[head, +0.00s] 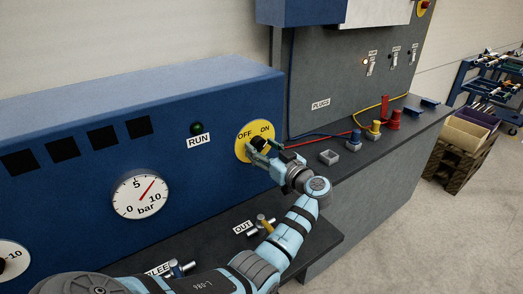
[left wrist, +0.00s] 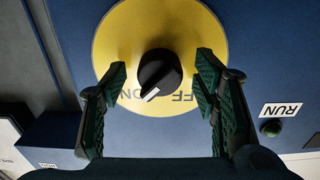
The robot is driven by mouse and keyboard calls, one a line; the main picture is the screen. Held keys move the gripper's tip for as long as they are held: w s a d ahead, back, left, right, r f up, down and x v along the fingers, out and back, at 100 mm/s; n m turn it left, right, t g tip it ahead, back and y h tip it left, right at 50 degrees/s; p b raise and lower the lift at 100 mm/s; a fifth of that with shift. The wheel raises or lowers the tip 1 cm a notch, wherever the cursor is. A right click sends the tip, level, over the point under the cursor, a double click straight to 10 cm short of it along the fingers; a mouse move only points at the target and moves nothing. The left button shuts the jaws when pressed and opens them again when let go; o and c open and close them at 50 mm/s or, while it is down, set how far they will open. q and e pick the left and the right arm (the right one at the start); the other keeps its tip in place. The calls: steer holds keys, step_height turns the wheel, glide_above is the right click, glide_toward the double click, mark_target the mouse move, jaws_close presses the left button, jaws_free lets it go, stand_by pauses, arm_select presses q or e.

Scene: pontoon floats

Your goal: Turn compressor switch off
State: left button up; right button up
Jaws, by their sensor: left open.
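The compressor switch is a black knob (left wrist: 160,72) on a round yellow plate (head: 243,138) marked OFF and ON, on the blue cabinet front. In the left wrist view the knob's white pointer line is turned toward the ON side. My left gripper (head: 263,152) is in front of the plate. In the left wrist view its two fingers (left wrist: 163,78) are open, one on either side of the knob, with gaps between. In the head view the gripper partly hides the knob. My right gripper is not in view.
The dark green RUN lamp (head: 197,128) is left of the switch. A pressure gauge (head: 140,197) reads between 5 and 10 bar. An OUT valve with a yellow handle (head: 265,224) sits below. Coloured plugs and a grey socket (head: 329,158) stand on the ledge at right.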

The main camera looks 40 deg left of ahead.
arm_select(q)
steer(key=shift+d+r, duration=0.1)
steer(key=c, duration=1.2)
